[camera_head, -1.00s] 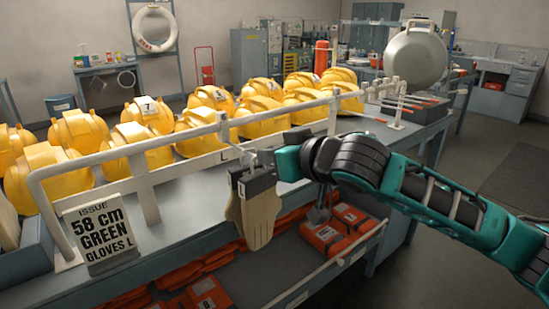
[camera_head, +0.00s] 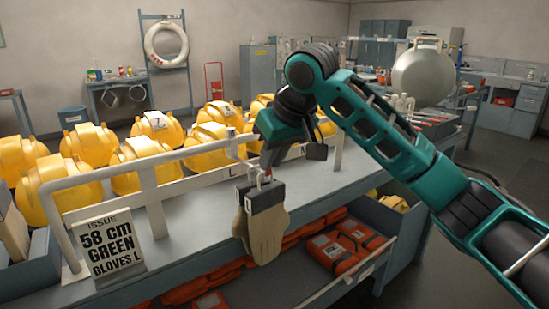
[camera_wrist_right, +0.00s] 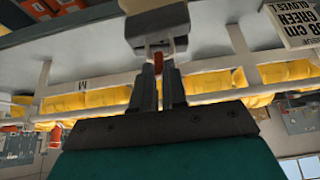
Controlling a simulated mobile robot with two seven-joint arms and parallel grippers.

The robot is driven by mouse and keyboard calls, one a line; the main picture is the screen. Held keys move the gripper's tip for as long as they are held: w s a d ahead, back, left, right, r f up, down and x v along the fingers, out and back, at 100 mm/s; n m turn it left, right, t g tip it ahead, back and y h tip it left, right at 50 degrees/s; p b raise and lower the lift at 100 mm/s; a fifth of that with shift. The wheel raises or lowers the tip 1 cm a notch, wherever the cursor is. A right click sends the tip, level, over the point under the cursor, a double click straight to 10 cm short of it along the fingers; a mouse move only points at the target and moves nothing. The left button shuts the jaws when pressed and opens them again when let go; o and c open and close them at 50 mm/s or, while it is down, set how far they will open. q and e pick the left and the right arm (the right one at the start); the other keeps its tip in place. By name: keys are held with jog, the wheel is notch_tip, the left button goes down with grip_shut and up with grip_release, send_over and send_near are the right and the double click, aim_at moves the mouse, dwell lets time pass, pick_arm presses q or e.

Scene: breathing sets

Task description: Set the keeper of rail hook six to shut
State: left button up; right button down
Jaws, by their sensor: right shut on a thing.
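A pair of tan gloves (camera_head: 262,228) hangs below the white rail (camera_head: 190,152) from a dark clip (camera_head: 264,195). A pale metal hook on the rail (camera_head: 262,176) carries the clip. My right gripper (camera_head: 267,167) comes down from above onto this hook. In the right wrist view my right fingers (camera_wrist_right: 158,72) are closed around a small red part (camera_wrist_right: 158,63), seemingly the hook's keeper. The fingers hide most of it, so I cannot tell its setting. No hook number is readable. My left gripper is not in view.
A sign (camera_head: 110,245) for 58 cm green gloves stands at the bench's left front. Several yellow helmets (camera_head: 145,155) sit behind the rail. Orange packs (camera_head: 335,255) lie on the lower shelf. A round metal lid-like thing (camera_head: 423,75) stands farther back at right.

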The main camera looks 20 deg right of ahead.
jog(key=shift+w, duration=0.1)
dwell(0.3)
jog(key=c, duration=1.2)
grip_release()
jog(key=shift+g, duration=0.3)
jog(key=shift+o, duration=0.2)
jog(key=v, duration=1.3)
jog(key=shift+a, duration=0.1)
